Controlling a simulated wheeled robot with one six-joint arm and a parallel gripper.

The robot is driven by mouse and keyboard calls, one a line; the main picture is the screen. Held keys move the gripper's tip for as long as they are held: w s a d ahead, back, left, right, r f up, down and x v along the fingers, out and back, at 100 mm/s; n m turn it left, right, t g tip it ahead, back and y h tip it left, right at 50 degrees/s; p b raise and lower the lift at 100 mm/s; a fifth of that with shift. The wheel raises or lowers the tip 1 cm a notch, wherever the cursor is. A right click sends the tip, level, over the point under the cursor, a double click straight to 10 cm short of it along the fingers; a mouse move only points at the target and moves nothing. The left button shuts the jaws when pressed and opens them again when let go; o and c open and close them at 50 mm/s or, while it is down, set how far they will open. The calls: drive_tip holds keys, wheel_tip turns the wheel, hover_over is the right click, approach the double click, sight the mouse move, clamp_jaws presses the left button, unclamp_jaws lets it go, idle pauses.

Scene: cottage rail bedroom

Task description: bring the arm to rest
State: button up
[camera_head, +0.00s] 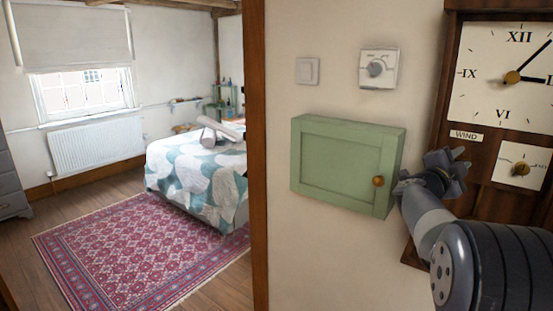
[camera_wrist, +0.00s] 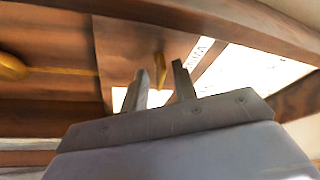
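My gripper (camera_head: 450,166) is in front of the wooden wall clock's lower left side, just right of the green cabinet. In the wrist view my gripper (camera_wrist: 162,78) has its two fingers apart with a gap between them. A small brass piece (camera_wrist: 159,68) shows beyond the gap; I see nothing clearly held. My arm comes in from the lower right of the head view and covers the lower part of the clock.
The wooden clock (camera_head: 473,134) has a large dial and a small lower dial (camera_head: 508,178). The green cabinet (camera_head: 338,168) is shut, its brass knob (camera_head: 378,181) close to my gripper. A thermostat (camera_head: 379,68) and switch (camera_head: 307,70) sit above. A bed (camera_head: 190,167) and rug (camera_head: 130,258) lie left.

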drive_tip(key=n+t, duration=0.2)
drive_tip(key=n, duration=0.3)
drive_tip(key=shift+n+b, duration=0.3)
drive_tip(key=shift+b, duration=0.1)
